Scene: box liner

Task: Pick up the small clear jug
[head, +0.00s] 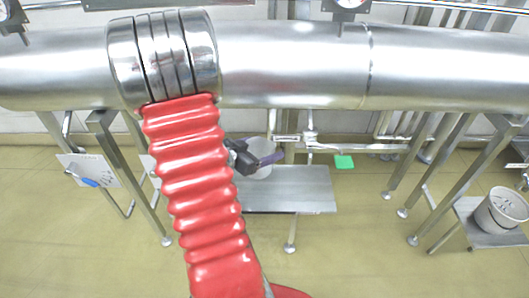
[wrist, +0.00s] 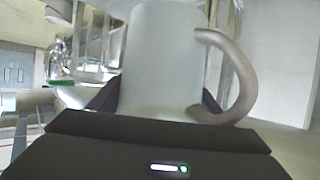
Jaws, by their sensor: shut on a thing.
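The small clear jug (wrist: 162,60) stands tall between the dark fingers of my gripper (wrist: 160,103) in the wrist view. Its curved handle (wrist: 246,80) is on the right side. My gripper is shut on the jug's body. In the head view the jug (head: 260,148) appears pale and small next to my dark gripper (head: 243,158), above the back part of a low metal table. A purple piece overlaps it; I cannot tell what that is. Whether the jug touches the table is unclear.
The low metal table (head: 300,192) has a bare top in front. A green block (head: 343,161) lies behind it to the right. A white bucket (head: 500,212) stands on a low stand at far right. A large steel pipe (head: 290,65) crosses above; table legs flank both sides.

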